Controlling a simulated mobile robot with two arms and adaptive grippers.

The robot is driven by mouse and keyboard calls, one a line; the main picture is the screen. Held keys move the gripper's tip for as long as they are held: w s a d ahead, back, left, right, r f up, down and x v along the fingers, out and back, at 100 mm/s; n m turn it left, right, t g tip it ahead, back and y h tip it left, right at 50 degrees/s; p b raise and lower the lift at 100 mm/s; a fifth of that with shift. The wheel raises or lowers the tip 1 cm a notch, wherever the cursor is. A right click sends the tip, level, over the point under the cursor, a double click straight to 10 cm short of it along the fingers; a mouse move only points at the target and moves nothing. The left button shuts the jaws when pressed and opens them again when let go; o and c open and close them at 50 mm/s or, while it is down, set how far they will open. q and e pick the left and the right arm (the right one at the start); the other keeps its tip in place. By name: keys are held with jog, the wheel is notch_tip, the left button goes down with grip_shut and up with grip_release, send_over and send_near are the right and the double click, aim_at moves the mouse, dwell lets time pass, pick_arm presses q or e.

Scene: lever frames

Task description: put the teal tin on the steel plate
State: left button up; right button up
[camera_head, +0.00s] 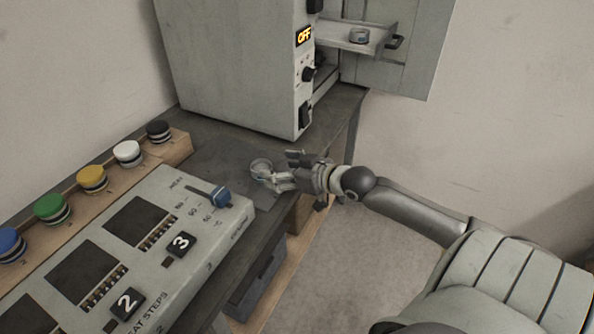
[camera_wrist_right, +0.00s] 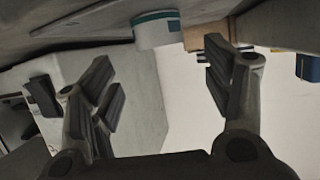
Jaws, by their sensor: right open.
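A small round tin (camera_head: 261,166) stands on the dark bench just beyond my right gripper's fingertips. In the right wrist view a pale tin with a teal band (camera_wrist_right: 156,32) shows at the top, ahead of the gap between the fingers. My right gripper (camera_head: 280,168) is open with nothing between its fingers; it also shows open in the wrist view (camera_wrist_right: 165,85). A flat dark grey plate-like area (camera_head: 218,162) lies on the bench left of the tin; I cannot tell for sure that it is the steel plate. My left gripper is not in view.
A grey oven (camera_head: 235,60) reading OFF stands behind, its door open. A control panel (camera_head: 130,255) with a blue lever (camera_head: 221,196) and a row of coloured buttons (camera_head: 92,179) fill the left front.

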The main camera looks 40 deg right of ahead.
jog(key=shift+v, duration=2.7)
jog(key=shift+d, duration=0.1)
jog(key=s+d+f+m+g+h, duration=0.15)
jog(key=d+f, duration=0.25)
jog(key=f, duration=0.4)
jog(key=s+d+f+m+g+h, duration=0.1)
jog(key=s+d+f+h, duration=0.1)
jog(key=d+f, duration=0.35)
jog(key=s+a+f+g, duration=0.1)
jog(key=s+f, duration=0.3)
jog(key=f, duration=0.4)
jog(key=s+f+g+h, duration=0.1)
jog(key=s+f, duration=0.2)
jog(key=f, duration=0.5)
jog(key=s+a+f+g, duration=0.1)
jog(key=s+f+g, duration=0.1)
jog(key=s+f, duration=0.35)
jog(key=s+a+f+n+g+y, duration=0.2)
jog(key=s+a+f+g, duration=0.4)
jog(key=s+a+f, duration=1.7)
jog(key=s+n, duration=0.1)
jog(key=s, duration=0.1)
jog(key=shift+s+a, duration=0.25)
jog(key=shift+a, duration=0.05)
